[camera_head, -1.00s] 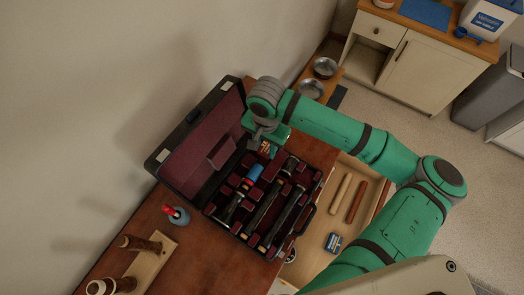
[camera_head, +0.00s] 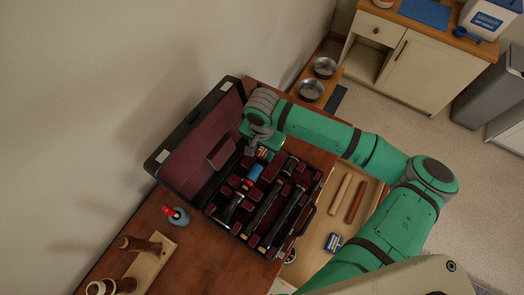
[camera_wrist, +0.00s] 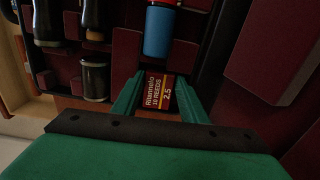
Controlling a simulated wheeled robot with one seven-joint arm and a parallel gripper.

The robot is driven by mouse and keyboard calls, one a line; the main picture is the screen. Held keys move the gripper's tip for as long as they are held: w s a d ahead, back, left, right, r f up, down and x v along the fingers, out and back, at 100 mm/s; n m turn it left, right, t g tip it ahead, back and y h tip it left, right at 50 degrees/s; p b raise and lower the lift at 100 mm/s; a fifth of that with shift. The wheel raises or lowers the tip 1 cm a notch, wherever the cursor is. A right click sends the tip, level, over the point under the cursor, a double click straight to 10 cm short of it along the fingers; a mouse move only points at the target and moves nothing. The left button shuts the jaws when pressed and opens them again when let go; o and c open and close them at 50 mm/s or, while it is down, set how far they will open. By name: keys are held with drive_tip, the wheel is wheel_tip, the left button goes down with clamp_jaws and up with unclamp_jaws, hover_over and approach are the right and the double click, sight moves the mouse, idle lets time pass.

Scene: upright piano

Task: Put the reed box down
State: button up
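The reed box (camera_wrist: 159,91) is small and dark red with a yellow edge and reads "10 REEDS 2.5". It sits between the two fingers of my gripper (camera_wrist: 160,87), which appear to press on its sides. In the head view the box (camera_head: 264,153) shows just below my gripper (camera_head: 262,142), at the far end of the open clarinet case (camera_head: 206,209). Whether the box touches the case floor or hangs just above it cannot be told.
The open lid (camera_head: 196,155) stands at the left. A blue-grey item with a red tip (camera_head: 178,215) and a wooden peg stand (camera_head: 150,262) are nearer on the wooden top.

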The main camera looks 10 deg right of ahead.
sight(262, 154)
wheel_tip(262, 154, up, 12)
drive_tip(key=shift+r, duration=0.2)
idle(0.4)
idle(0.5)
